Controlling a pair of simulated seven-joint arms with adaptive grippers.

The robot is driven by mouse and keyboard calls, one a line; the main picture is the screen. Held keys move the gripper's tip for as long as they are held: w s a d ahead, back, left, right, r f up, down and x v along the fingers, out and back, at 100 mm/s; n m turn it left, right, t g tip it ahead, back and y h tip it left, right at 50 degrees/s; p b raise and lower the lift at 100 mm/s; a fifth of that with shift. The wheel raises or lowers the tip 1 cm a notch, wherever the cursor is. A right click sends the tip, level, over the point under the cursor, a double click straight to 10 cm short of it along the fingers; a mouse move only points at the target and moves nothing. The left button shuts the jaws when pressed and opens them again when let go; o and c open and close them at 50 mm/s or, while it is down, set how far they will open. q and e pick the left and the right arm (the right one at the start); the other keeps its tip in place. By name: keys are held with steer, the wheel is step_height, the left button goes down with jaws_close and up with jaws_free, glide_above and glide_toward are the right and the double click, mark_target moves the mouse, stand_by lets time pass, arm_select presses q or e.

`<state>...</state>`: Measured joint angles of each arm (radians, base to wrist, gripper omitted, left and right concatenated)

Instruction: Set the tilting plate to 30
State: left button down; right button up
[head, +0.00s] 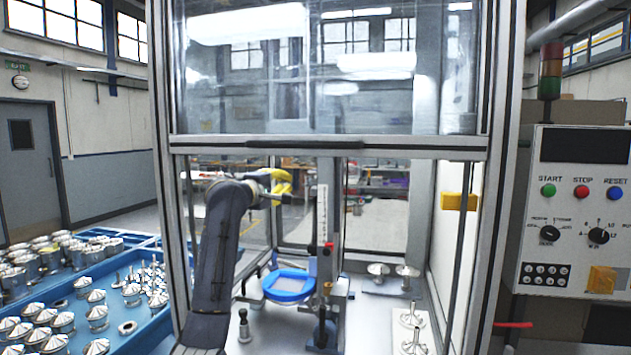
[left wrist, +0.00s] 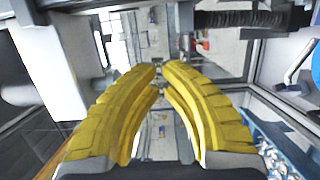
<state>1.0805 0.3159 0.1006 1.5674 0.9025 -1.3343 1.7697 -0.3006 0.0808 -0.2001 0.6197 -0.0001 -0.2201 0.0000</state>
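The blue round plate (head: 290,284) sits low inside the glazed cabinet, in a mount on the bench. I take it to be the tilting plate; its angle reading is not legible. A pale upright scale (head: 322,215) with a red marker (head: 328,247) stands beside it. My left gripper (head: 289,184) is inside the cabinet, above the plate and left of the scale, apart from both. In the left wrist view its yellow fingers (left wrist: 159,68) curve together with their tips almost meeting and nothing seen between them. My right gripper is not in view.
The cabinet's raised glass door has a grey lower bar (head: 330,146) above my left arm. Metal posts flank the opening. Shiny parts (head: 411,320) stand on the bench at right. Blue trays (head: 135,335) of metal parts lie outside left; a control panel (head: 572,215) is at right.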

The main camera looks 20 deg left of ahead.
arm_select(q)
steer(key=w+d, duration=0.5)
steer(key=w, duration=0.5)
steer(key=shift+d, duration=0.2)
steer(key=shift+d, duration=0.1)
stand_by(0.4)
